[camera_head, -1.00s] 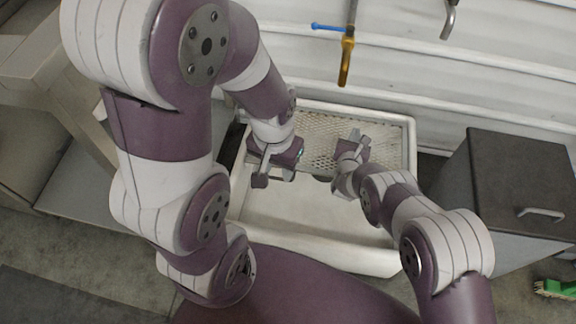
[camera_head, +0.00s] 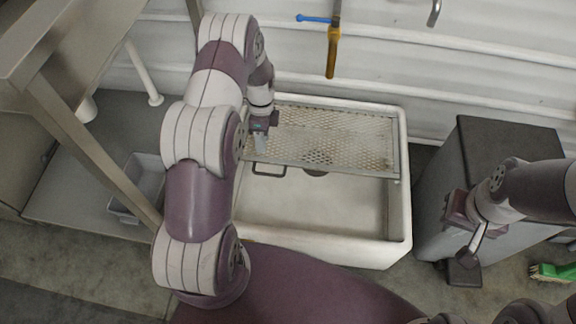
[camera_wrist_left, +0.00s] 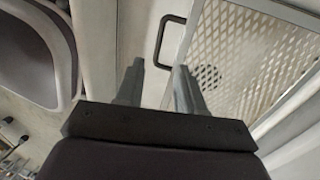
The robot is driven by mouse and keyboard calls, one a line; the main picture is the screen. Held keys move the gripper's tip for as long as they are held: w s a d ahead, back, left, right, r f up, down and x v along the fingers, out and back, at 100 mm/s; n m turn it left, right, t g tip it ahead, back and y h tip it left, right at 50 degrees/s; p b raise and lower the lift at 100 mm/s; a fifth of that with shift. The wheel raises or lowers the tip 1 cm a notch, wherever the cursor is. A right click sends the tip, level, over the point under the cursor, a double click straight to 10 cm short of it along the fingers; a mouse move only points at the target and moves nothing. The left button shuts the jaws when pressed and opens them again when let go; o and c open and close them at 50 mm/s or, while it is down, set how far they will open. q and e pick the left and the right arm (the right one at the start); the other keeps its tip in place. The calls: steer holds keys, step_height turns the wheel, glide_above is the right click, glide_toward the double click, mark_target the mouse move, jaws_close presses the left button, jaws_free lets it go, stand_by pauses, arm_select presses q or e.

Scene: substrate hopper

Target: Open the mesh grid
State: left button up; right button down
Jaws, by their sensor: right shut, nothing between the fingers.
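The mesh grid (camera_head: 335,135) lies flat across the back half of the white sink (camera_head: 400,215). Its dark loop handle (camera_head: 270,170) sticks out from the front edge at the left. My left gripper (camera_head: 260,150) is above the grid's left end, just behind the handle in the head view. In the left wrist view, its two fingers (camera_wrist_left: 159,66) are apart with nothing between them, and the handle (camera_wrist_left: 162,40) shows just beyond the tips, not gripped. The mesh (camera_wrist_left: 250,60) fills the right of that view. My right gripper (camera_head: 470,250) is shut and empty, right of the sink.
A grey cabinet with a dark top (camera_head: 505,150) stands right of the sink. A metal-framed table (camera_head: 60,60) and a grey bin (camera_head: 145,180) are on the left. The sink's front half is open.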

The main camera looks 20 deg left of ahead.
arm_select(q)
steer(key=f+b, duration=0.2)
steer(key=f, duration=0.2)
steer(key=s+f+b, duration=0.1)
steer(key=f+b, duration=0.1)
steer(key=f, duration=0.2)
steer(key=s+f+b, duration=0.1)
steer(key=f+b, duration=0.1)
steer(key=f, duration=0.2)
steer(key=shift+s+d+f, duration=0.2)
steer(key=shift+d, duration=0.1)
jaws_close()
